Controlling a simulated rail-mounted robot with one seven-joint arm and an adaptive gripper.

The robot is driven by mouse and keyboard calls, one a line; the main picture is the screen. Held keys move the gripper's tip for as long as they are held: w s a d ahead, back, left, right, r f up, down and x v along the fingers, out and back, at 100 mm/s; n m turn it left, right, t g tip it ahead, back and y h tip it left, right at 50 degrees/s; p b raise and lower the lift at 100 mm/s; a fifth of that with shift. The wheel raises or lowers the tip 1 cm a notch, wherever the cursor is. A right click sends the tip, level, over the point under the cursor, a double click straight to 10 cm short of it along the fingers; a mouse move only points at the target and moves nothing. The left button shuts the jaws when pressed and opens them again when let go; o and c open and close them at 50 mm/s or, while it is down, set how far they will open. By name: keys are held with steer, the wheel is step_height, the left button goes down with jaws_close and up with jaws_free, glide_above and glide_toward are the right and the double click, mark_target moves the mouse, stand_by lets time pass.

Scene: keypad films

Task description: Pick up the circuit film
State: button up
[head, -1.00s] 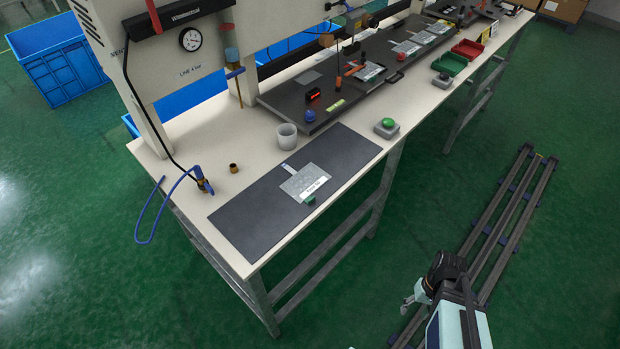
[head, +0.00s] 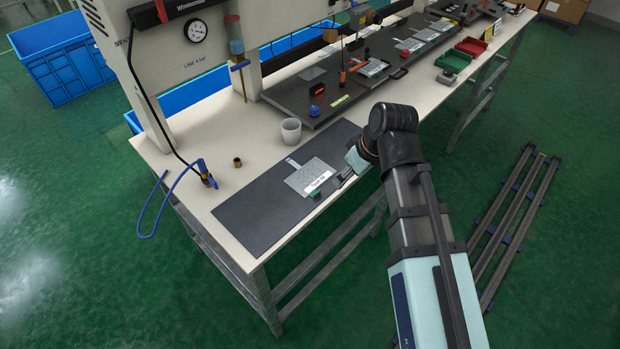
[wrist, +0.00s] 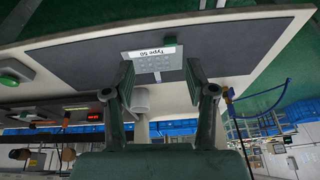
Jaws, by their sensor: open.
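The circuit film (head: 308,172) is a grey sheet with a white "Type 50" label and a pale tail. It lies flat on the dark mat (head: 245,217) near the front edge of the bench. A small green piece (head: 316,195) sits at its front edge. My gripper (head: 343,178) is beside the film on its right in the head view. In the wrist view my gripper (wrist: 160,73) is open, its two fingers apart, with the film (wrist: 152,63) between and beyond the tips. Nothing is held. I cannot tell how high the tips are above the mat.
A white cup (head: 291,131) and a small brass fitting (head: 237,162) stand behind the mat. A blue hose (head: 165,205) hangs at the left. A raised dark board (head: 330,85) carries several parts. The left part of the mat is clear.

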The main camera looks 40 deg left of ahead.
step_height(320, 180, up, 3)
steer(key=s+a+n, duration=0.1)
steer(key=s+a, duration=0.1)
steer(key=p, duration=0.3)
glide_above(317, 193)
steer(key=d, duration=0.2)
step_height(317, 193, down, 10)
steer(key=shift+s+d+f, duration=0.1)
steer(key=shift+d+f, duration=0.05)
steer(key=shift+f, duration=0.1)
steer(key=shift+y, duration=0.3)
steer(key=shift+p+x, duration=0.85)
steer(key=shift+x, duration=1.8)
steer(key=shift+d, duration=0.15)
steer(key=c, duration=0.8)
